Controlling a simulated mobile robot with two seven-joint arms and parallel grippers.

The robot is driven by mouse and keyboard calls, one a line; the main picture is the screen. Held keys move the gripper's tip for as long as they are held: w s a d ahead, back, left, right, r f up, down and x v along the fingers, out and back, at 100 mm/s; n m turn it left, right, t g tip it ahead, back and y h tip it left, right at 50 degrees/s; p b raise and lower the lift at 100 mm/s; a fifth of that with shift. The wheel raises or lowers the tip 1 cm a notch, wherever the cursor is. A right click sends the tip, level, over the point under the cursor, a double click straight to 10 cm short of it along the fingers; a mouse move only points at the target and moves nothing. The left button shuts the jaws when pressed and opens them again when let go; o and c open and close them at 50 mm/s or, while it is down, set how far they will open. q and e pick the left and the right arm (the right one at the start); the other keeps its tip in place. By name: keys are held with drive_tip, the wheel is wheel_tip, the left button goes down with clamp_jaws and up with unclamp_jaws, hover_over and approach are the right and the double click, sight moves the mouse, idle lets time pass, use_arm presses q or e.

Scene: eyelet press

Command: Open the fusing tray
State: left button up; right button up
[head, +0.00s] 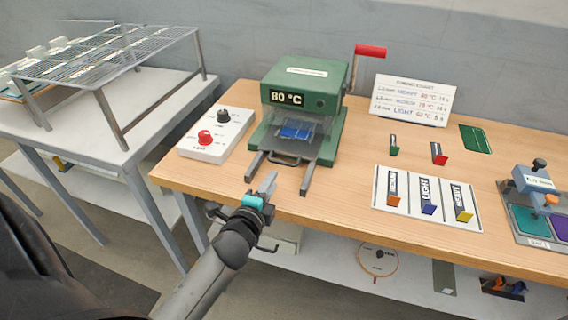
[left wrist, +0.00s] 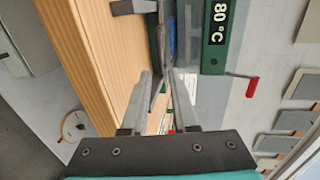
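The green fusing press (head: 305,85) stands on the wooden bench with an "80 °C" display. Its fusing tray sits inside, behind a clear front, with blue pieces (head: 297,129) showing. A dark bar handle (head: 285,160) is at the tray's front, between two grey rails reaching toward the bench edge. My left gripper (head: 268,182) is just in front of the handle, close to the left rail. In the left wrist view its two fingers (left wrist: 159,85) are apart, pointing at the press. I cannot tell whether the handle lies between them. My right gripper is not in view.
A control box (head: 217,132) with red and black knobs stands left of the press. The red-handled lever (head: 370,51) rises at its right. A labelled card (head: 427,198) and a small blue press (head: 535,180) lie further right. A wire rack (head: 108,52) stands on the left table.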

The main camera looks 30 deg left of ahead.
sight(284, 163)
use_arm(q)
drive_tip(key=b+x, duration=0.1)
drive_tip(key=x, duration=0.9)
drive_tip(key=shift+w+f+b, duration=0.15)
drive_tip(key=shift+w+b, duration=0.1)
drive_tip(key=shift+b, duration=0.1)
drive_tip(key=shift+c, duration=0.3)
clamp_jaws()
idle(0.7)
